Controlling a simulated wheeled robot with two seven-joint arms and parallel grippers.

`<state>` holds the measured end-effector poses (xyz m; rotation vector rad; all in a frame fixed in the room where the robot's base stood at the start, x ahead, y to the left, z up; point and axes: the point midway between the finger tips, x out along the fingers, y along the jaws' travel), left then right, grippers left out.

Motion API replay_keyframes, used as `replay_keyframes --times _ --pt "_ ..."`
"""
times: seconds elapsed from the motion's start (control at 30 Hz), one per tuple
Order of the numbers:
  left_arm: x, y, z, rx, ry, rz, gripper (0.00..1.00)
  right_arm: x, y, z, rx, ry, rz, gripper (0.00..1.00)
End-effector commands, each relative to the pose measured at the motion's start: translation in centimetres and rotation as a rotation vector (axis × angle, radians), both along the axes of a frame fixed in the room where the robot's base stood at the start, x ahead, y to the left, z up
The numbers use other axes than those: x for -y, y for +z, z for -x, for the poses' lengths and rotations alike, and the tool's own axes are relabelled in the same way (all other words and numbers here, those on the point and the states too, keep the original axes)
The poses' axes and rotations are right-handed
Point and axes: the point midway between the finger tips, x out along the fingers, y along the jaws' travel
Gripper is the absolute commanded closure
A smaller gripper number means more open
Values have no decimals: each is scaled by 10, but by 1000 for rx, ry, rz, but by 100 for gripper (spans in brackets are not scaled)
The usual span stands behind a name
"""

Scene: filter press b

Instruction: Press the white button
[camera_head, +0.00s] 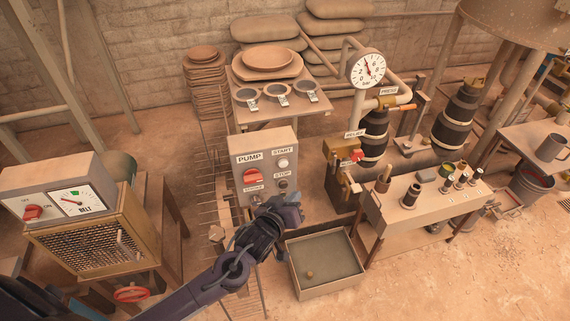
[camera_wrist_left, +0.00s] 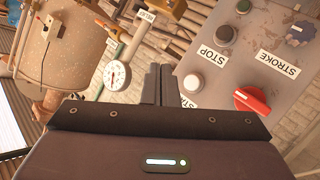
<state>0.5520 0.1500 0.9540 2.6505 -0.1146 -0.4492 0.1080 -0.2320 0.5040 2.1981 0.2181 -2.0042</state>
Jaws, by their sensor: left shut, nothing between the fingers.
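The white button (camera_head: 283,163) sits at the upper right of the grey pump panel (camera_head: 262,146), by the START label. A dark STOP button (camera_head: 283,185) is below it and a red knob (camera_head: 252,176) to its left. My left gripper (camera_head: 295,199) is shut and empty, below and in front of the panel's lower right. In the left wrist view the panel appears turned over, with the white button (camera_wrist_left: 193,83) just right of my shut fingers (camera_wrist_left: 158,70). A gap in the picture separates them; contact does not show. My right gripper is out of view.
A grey tray (camera_head: 298,287) stands on the floor below the gripper. Right of the panel are a valve with a red handle (camera_head: 356,156) and a workbench (camera_head: 388,210) with small pots. A pressure gauge (camera_head: 367,68) stands behind. A belt control box (camera_head: 58,198) is at left.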

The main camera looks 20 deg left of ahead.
Motion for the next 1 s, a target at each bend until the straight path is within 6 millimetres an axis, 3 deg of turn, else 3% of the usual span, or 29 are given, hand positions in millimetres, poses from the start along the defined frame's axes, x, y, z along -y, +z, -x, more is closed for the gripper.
replay_keyframes --times 0.27,0.73,1.0 --pt "-8 -2 -11 1 2 -3 100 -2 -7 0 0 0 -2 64" --pt "-42 -1 -63 0 2 -3 100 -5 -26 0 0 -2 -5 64" --pt "-49 0 -73 0 1 0 100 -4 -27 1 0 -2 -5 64"
